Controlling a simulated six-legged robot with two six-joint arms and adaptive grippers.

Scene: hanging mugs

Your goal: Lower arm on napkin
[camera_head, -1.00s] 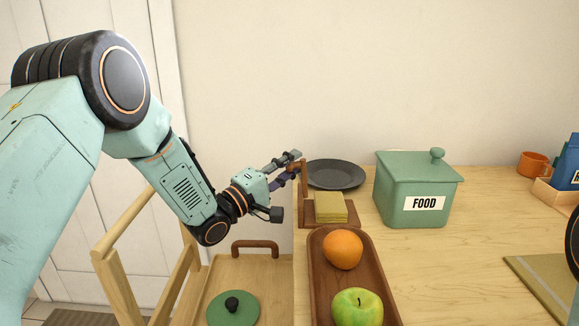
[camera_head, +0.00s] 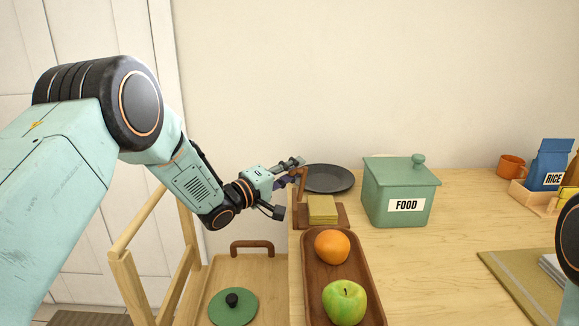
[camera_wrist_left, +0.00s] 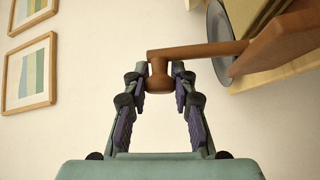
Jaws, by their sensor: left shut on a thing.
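The napkin holder (camera_head: 341,222) has a brown wooden base with a stack of yellow-green napkins (camera_head: 322,209) on it. Its wooden arm (camera_head: 301,184) stands raised at the left side of the base, clear of the napkins. My left gripper (camera_head: 297,168) is at the top of this arm. In the left wrist view, the gripper's fingertips (camera_wrist_left: 160,78) close on the knob at the end of the wooden arm (camera_wrist_left: 205,49). My right gripper is out of view; only a bit of that arm shows at the right edge.
A dark plate (camera_head: 327,178) lies behind the holder, and a green FOOD canister (camera_head: 400,190) stands to its right. A brown tray (camera_head: 361,270) with an orange (camera_head: 332,246) and a green apple (camera_head: 345,302) is just in front.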

